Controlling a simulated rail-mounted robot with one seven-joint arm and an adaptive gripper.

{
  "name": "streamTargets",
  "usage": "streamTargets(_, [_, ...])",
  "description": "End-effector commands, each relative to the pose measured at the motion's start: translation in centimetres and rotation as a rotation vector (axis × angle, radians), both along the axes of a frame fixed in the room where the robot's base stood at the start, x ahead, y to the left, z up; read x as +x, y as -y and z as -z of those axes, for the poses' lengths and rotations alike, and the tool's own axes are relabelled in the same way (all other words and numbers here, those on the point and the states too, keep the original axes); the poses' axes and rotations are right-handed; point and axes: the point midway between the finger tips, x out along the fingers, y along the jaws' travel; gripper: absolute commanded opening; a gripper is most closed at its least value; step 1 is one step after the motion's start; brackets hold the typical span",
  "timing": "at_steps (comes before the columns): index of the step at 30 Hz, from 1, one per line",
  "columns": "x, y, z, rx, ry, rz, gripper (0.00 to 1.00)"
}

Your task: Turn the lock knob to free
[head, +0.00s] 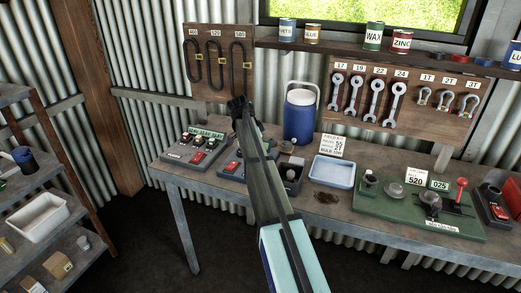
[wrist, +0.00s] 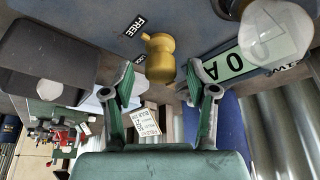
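In the wrist view a brass-yellow lock knob (wrist: 160,60) stands out from a grey panel. A small nub on its upper left side points left. A black FREE label (wrist: 133,25) is at its upper left; a second dark label, partly hidden, is just left of the knob. My gripper (wrist: 160,88) is open, one finger on each side below the knob, with nothing between the fingers. I see no clear contact. In the head view my gripper (head: 239,104) is above the bench, left of the blue cooler; the knob cannot be made out there.
A clear dome (wrist: 275,35) and a green label (wrist: 222,66) are right of the knob; a dark block (wrist: 50,50) is left. In the head view the blue cooler (head: 299,117), a red-switch box (head: 231,166) and a blue tray (head: 331,170) are on the bench (head: 175,172).

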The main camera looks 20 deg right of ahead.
Motion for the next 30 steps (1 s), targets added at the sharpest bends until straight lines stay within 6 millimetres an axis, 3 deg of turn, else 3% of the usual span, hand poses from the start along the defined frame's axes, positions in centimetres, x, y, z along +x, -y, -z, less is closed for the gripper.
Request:
streamTargets(11, [0.2,-0.5,-1.2,-0.001,0.003,-0.002,0.58])
streamTargets(24, [0.3,-3.5,-8.4,-0.001,0.002,-0.002,0.58])
streamTargets(30, [0.2,-4.3,-10.5,-0.001,0.001,0.0,0.58])
